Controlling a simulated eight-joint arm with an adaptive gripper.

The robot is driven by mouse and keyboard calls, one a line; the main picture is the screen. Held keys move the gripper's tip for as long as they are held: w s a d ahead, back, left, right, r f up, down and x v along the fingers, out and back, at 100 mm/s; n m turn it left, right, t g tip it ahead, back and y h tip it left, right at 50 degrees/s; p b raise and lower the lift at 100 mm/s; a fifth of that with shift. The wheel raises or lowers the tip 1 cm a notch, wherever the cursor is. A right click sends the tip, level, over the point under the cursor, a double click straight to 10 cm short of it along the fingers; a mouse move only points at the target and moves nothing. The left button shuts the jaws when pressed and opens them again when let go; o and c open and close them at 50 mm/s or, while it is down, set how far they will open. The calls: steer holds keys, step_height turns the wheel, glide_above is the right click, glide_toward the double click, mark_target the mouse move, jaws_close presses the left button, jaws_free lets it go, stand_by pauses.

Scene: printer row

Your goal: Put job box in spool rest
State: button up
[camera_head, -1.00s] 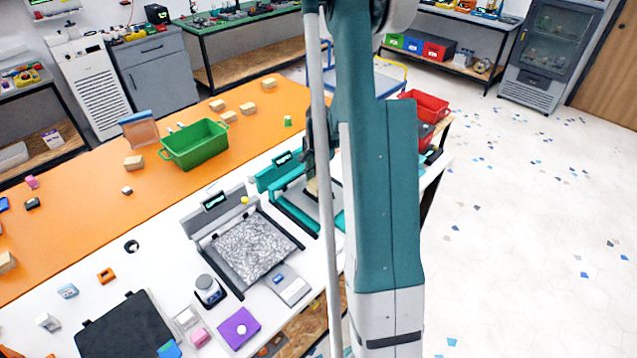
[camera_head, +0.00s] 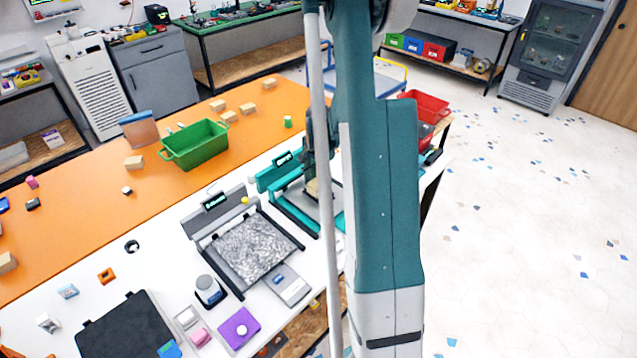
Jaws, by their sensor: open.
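My gripper (camera_head: 311,160) is partly seen behind my own arm, a dark shape above the teal printer (camera_head: 292,210); its fingertips are mostly hidden, and I see nothing held. A tan piece (camera_head: 313,188) shows just under it at the printer, partly covered by my arm. I cannot tell for certain which thing is the job box; a green open box (camera_head: 196,146) with handles stands on the orange surface, apart from my gripper. I cannot pick out the spool rest with certainty; a purple pad with a white knob (camera_head: 238,329) lies at the front of the white table.
A grey printer (camera_head: 252,245) with a speckled bed stands left of the teal one. A black flat case (camera_head: 128,328) lies at front left. Several wooden blocks (camera_head: 134,162) are scattered on the orange surface. Red bins (camera_head: 428,104) stand at the right end, beyond my arm.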

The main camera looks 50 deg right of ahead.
mark_target(317, 183)
step_height(317, 183, up, 13)
steer(key=shift+f, duration=0.15)
stand_by(0.6)
stand_by(0.5)
steer(key=s+a+r+n+t+h, duration=0.15)
steer(key=a+r+n, duration=0.25)
steer(key=a+r, duration=0.65)
steer(key=s+a+r+n+t, duration=0.2)
steer(key=a+r+n, duration=0.3)
steer(key=a, duration=1)
steer(key=s+a+r+n+t, duration=0.1)
steer(key=s+a+n+t, duration=0.1)
steer(key=s+a+n, duration=0.2)
steer(key=s+a+r+n+t+y, duration=0.1)
steer(key=s+a+n, duration=0.4)
steer(key=s+a, duration=0.5)
steer(key=a, duration=0.5)
steer(key=shift+s+a+r+t, duration=0.2)
steer(key=shift+s+r+t, duration=0.15)
steer(key=shift+s+r, duration=0.05)
